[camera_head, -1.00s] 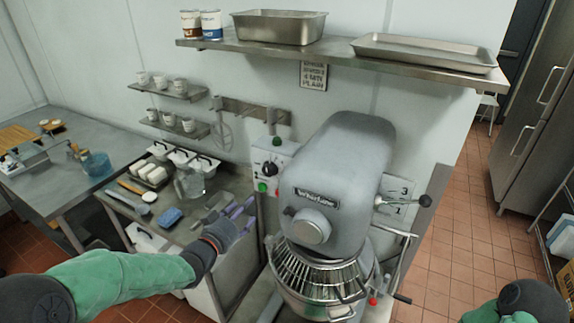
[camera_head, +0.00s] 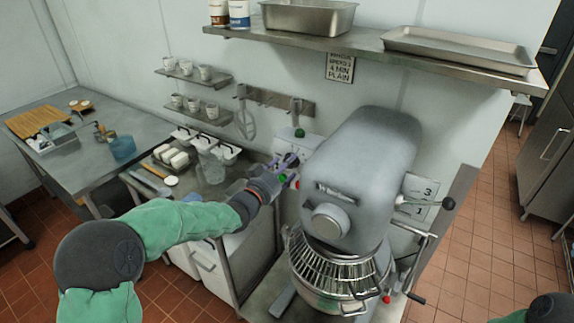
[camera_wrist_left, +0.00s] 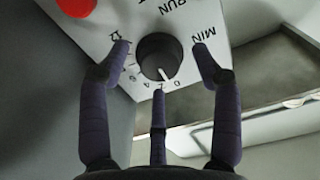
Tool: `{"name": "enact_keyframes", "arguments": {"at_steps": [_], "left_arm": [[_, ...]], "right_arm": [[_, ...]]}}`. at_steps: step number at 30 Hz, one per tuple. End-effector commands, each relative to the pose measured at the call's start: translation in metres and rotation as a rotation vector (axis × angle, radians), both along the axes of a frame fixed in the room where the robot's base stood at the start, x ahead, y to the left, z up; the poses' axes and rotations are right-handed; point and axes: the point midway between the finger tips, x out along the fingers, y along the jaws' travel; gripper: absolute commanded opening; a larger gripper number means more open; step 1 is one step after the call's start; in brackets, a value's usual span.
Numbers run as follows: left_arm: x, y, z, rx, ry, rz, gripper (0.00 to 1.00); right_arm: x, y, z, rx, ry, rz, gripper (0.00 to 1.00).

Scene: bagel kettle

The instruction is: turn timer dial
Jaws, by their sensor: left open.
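The timer dial (camera_wrist_left: 158,56) is a black round knob with a white pointer line, on a pale panel (camera_wrist_left: 125,18) marked "MIN", with numbers around the dial. My left gripper (camera_wrist_left: 161,48) is open, its two dark fingers spread to either side of the dial and a third finger below it in the left wrist view. I cannot tell whether any finger touches the knob. In the head view my left gripper (camera_head: 285,170) is at the control box (camera_head: 302,144) left of the mixer and hides much of its front. My right gripper is out of view.
The grey mixer (camera_head: 360,170) with its wire-guarded bowl (camera_head: 335,275) stands just right of the control box. A steel shelf (camera_head: 370,50) with pans hangs above.

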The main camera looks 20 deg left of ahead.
Motion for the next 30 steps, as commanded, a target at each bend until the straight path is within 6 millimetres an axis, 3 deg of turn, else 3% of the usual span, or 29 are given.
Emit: {"name": "enact_keyframes", "arguments": {"at_steps": [5,14,20,30], "left_arm": [[0.0108,-0.0023,-0.0001,0.0,0.0,-0.002,0.64],[0.0121,-0.0023,-0.0003,0.0,0.0,-0.001,0.64],[0.012,-0.0022,-0.0001,0.0,0.0,-0.001,0.08],[0.0122,-0.0022,-0.0004,0.016,-0.004,-0.001,0.08]], "right_arm": [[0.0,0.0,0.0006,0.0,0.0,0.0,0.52],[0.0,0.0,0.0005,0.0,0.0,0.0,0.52],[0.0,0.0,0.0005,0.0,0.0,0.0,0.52],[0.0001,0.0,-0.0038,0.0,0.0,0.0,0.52]]}}
